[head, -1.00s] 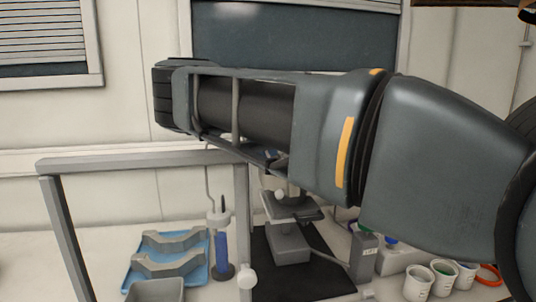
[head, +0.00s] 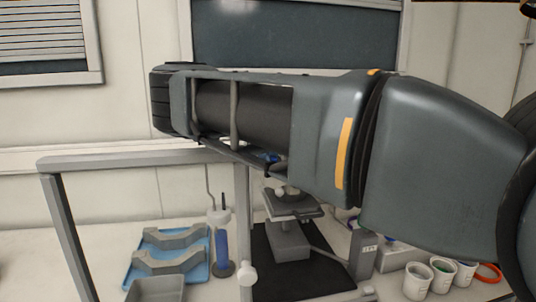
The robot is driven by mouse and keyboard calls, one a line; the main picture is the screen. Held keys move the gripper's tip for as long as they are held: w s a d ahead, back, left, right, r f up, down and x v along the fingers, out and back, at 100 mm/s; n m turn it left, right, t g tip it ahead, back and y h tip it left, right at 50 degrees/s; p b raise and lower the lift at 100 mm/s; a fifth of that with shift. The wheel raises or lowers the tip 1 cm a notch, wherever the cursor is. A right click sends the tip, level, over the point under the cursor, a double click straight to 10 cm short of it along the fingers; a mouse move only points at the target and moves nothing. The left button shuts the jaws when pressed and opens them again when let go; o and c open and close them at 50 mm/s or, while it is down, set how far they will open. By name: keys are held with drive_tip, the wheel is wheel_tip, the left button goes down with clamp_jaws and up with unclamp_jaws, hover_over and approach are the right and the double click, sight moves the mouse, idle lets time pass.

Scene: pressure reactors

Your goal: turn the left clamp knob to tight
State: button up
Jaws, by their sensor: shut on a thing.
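My arm crosses the upper middle of the head view, and my gripper does not show; it is out of sight behind or beyond my arm. I cannot pick out the left clamp knob with certainty. A round white knob (head: 248,275) sits low on the right post of a grey frame (head: 140,160). A grey stand with a tilted platform (head: 292,205) is on a black mat (head: 270,280), with a small pale round part on it. My arm hides what is above it, so I cannot see any gripper contact.
A blue tray (head: 128,272) with grey cradles and a grey bin (head: 157,289) are at lower left. A blue cylinder (head: 221,250) stands beside the post. A grey box (head: 363,253) and white cups (head: 418,280) are at lower right. A dark window is behind my arm.

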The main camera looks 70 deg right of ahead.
drive_tip(key=shift+c, duration=0.6)
drive_tip(key=shift+r+m, duration=0.1)
drive_tip(key=shift+m, duration=0.3)
drive_tip(key=shift+d+m+y+p, duration=0.1)
drive_tip(key=shift+m+y+p, duration=0.3)
drive_tip(key=shift+m+p, duration=0.15)
drive_tip(key=shift+s+m+t+y, duration=0.1)
drive_tip(key=shift+m+t+y, duration=0.3)
drive_tip(key=shift+m, duration=1.05)
drive_tip(key=shift+m+t+y, duration=0.3)
drive_tip(key=shift+m+y, duration=0.2)
drive_tip(key=shift+m, duration=0.9)
drive_tip(key=o, duration=1.1)
drive_tip(key=shift+c, duration=0.2)
